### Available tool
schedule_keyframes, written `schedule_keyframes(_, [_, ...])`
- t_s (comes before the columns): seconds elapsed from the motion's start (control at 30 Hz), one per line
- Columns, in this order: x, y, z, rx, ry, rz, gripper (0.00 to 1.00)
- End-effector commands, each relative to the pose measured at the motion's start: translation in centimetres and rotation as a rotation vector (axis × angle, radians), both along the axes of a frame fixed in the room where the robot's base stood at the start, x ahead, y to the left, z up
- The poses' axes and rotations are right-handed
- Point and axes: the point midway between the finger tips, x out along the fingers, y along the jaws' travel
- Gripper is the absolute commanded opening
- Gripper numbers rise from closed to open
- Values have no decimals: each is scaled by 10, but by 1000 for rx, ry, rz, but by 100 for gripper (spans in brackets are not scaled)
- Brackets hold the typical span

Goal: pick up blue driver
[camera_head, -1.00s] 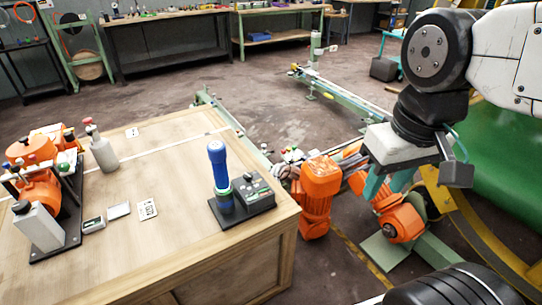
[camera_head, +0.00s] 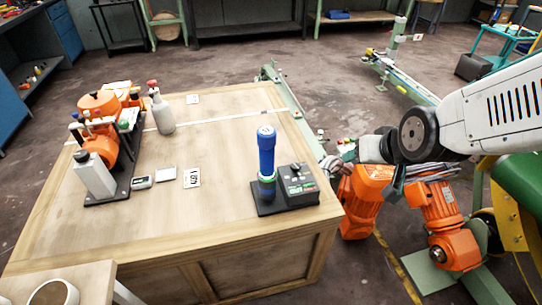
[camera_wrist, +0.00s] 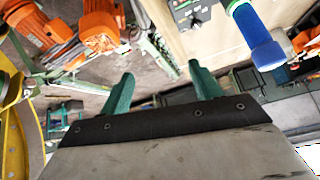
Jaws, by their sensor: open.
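The blue driver (camera_head: 267,155) stands upright on the table, in a black base beside a small dark control box (camera_head: 299,185). In the wrist view the driver (camera_wrist: 258,38) shows at the upper right, tilted in the picture. My gripper (camera_wrist: 161,75) has two green fingers spread apart with nothing between them. The driver lies to the right of the fingers there, apart from them. In the head view my arm reaches in from the right, and its wrist is off the table's right side. The fingers are hard to make out in that view.
The wooden table (camera_head: 225,225) holds an orange machine (camera_head: 105,110) at the left, a grey bottle (camera_head: 161,112), small cards and a meter. Orange motors (camera_head: 365,200) stand on the floor right of the table, below my arm. The tabletop centre is clear.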

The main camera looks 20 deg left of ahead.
Motion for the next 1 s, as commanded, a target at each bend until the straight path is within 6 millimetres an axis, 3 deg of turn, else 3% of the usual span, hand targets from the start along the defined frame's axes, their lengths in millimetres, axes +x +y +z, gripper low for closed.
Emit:
schedule_keyframes(0.03, [5,25,-20,12,-30,32,63])
schedule_keyframes(0.2, [14,99,-69,74,-200,102,63])
schedule_keyframes(0.3, [10,137,-94,121,-326,139,63])
schedule_keyframes(0.4, [5,165,-104,181,-478,161,63])
schedule_keyframes(0.6, [-10,191,-102,279,-718,182,63])
schedule_keyframes(0.8, [-22,199,-97,334,-847,191,63])
schedule_keyframes(1.0, [-8,210,-95,345,-868,190,63])
